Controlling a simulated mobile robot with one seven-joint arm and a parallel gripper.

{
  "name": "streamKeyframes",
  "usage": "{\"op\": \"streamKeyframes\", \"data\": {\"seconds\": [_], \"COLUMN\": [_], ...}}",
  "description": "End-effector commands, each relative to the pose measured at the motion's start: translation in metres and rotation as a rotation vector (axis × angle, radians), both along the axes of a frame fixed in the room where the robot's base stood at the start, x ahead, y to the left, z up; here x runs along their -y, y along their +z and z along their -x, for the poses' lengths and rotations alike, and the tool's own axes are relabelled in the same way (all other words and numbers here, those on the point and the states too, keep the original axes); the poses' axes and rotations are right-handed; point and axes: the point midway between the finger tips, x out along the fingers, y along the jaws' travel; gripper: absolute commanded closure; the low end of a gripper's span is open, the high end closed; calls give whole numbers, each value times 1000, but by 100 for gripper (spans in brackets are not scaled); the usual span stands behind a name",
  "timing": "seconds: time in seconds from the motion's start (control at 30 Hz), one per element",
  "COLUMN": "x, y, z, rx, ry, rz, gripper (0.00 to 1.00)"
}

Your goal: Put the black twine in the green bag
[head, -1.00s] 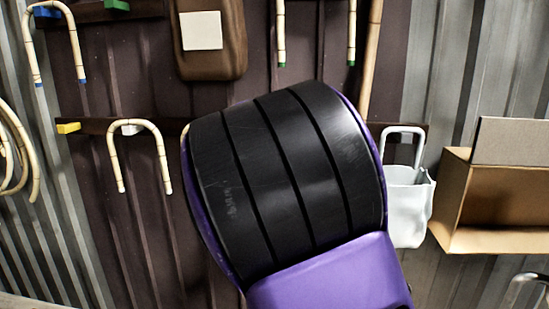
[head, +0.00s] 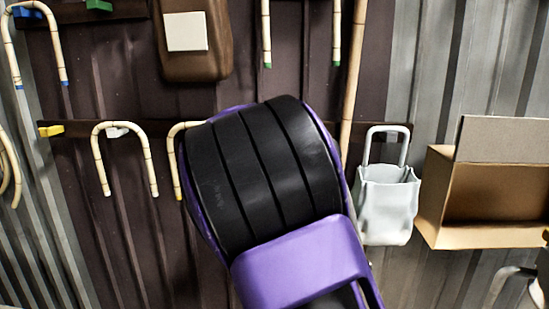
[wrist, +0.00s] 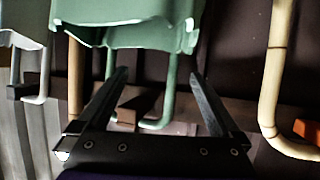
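The green bag (wrist: 130,25) is at the top of the wrist view, where the picture looks upside down. Its handle (wrist: 168,95) extends down to a brown peg (wrist: 137,103) on a rail. My gripper (wrist: 158,74) is open, its two dark fingers apart and pointing toward the bag, with the handle and peg showing between them. I see nothing held between the fingers. In the head view my purple and black arm hides the gripper and the green bag. I do not see the black twine in either view.
A white bag (head: 388,205) hangs right of my arm in the head view, beside an open cardboard box (head: 490,195). Bent rattan canes (head: 124,128) hang from coloured pegs on the left. A brown container (head: 192,55) is above. A cane (wrist: 272,80) is close to the right finger.

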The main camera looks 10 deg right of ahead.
Motion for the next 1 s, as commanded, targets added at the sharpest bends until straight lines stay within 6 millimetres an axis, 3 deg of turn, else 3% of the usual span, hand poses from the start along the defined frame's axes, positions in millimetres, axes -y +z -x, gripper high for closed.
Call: {"op": "streamKeyframes", "data": {"seconds": [0.37, 1.0], "x": [-6, -60], "y": [5, 57], "z": [11, 122], "rx": [0, 1], "ry": [2, 3], "rz": [-4, -3], "gripper": [0, 0]}}
